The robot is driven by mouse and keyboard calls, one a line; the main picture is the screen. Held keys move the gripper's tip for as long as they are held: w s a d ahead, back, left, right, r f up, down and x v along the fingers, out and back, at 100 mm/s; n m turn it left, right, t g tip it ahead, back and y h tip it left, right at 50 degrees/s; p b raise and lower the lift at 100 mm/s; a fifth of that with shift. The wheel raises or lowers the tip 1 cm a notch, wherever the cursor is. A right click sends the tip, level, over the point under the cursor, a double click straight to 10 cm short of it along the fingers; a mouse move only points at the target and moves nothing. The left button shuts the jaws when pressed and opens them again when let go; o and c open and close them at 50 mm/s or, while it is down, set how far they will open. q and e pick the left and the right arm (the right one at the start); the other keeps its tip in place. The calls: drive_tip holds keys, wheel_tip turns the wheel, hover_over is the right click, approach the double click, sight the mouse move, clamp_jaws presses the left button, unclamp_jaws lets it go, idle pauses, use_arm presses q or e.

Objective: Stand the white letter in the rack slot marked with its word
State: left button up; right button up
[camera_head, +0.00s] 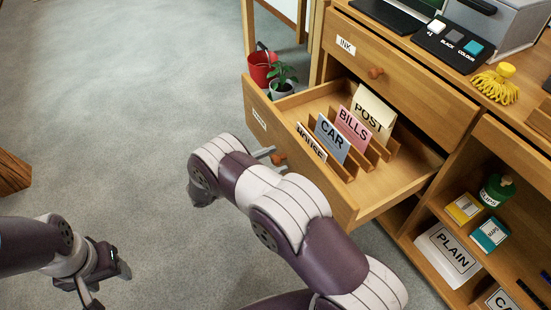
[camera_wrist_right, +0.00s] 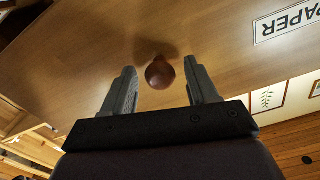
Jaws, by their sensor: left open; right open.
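The wooden rack (camera_head: 389,151) stands in the open drawer (camera_head: 350,207). It holds cards: HOUSE (camera_head: 311,143), pale and partly hidden at the front, blue CAR (camera_head: 331,138), pink BILLS (camera_head: 353,130) and cream POST (camera_head: 374,112). I see no loose white letter. My right gripper (camera_head: 268,154) is at the drawer front, by its round knob (camera_head: 279,158). In the right wrist view the open fingers (camera_wrist_right: 162,88) are on either side of the brown knob (camera_wrist_right: 160,72), with gaps at both sides. My left gripper (camera_head: 106,282) is open and empty above the floor at lower left.
A closed INK drawer (camera_head: 395,80) is above. A plant pot (camera_head: 281,90) and red can (camera_head: 262,67) stand behind the drawer's far left corner. Shelves at right hold a PLAIN pack (camera_head: 447,255) and small boxes. The floor at left is mostly clear.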

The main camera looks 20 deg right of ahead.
drive_tip(key=a+p, duration=0.2)
drive_tip(key=a, duration=0.9)
drive_tip(key=shift+s+a, duration=0.3)
drive_tip(key=shift+s, duration=0.15)
